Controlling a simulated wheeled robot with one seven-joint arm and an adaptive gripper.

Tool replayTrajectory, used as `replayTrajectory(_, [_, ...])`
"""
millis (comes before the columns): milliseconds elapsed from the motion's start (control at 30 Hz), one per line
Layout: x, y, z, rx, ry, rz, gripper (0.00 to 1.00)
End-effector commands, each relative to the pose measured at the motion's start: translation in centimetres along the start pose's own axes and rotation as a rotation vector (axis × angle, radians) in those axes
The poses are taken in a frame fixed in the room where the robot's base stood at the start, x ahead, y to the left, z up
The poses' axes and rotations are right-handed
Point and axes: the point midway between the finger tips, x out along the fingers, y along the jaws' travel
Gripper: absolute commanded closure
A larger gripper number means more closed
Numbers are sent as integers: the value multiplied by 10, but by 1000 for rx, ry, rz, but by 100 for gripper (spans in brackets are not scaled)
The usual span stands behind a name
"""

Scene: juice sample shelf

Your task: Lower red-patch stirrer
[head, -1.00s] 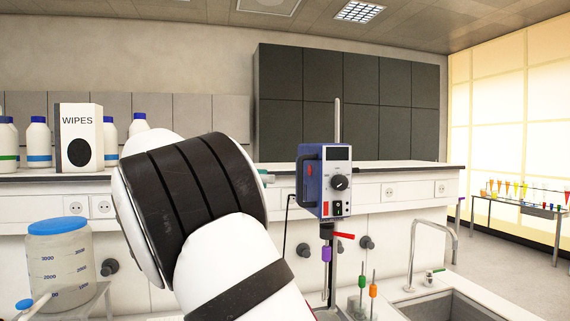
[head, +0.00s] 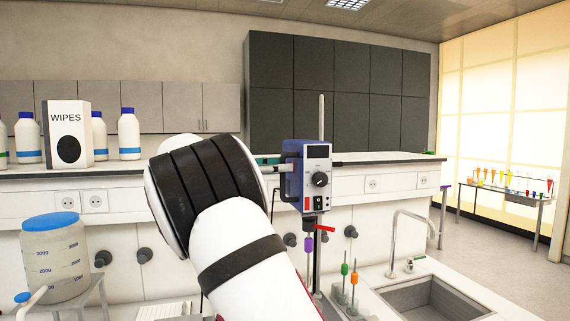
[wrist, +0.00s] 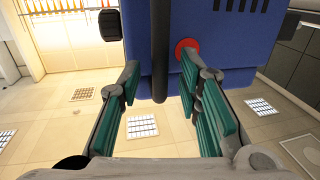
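The blue stirrer (head: 306,178) with a dial and display hangs on a tall upright rod (head: 321,118) in the head view. A purple-collared shaft (head: 309,245) and a red lever (head: 325,231) are below it. In the wrist view the blue housing (wrist: 225,45) fills the top, with a round red patch (wrist: 187,48) on it and a dark vertical bar (wrist: 160,50) before it. My gripper (wrist: 161,92) is open, its teal-padded fingers apart below and around the bar's lower end. In the head view its teal tips show just left of the housing; contact cannot be told.
A sink (head: 425,296) with a faucet (head: 395,240) is at the lower right. Green and orange stirrers (head: 350,275) stand in front of the rod. A large blue-lidded jar (head: 54,258) stands at the left. A wipes box (head: 70,135) and bottles are on the back counter.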

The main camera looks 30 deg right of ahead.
Motion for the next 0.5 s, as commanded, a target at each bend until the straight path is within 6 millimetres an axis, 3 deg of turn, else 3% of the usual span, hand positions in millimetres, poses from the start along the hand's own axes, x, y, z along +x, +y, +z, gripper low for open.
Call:
replayTrajectory(167, [12, 0, 0, -1, 0, 1, 68])
replayTrajectory(467, [13, 0, 0, -1, 0, 0, 68])
replayTrajectory(500, [13, 0, 0, -1, 0, 0, 77])
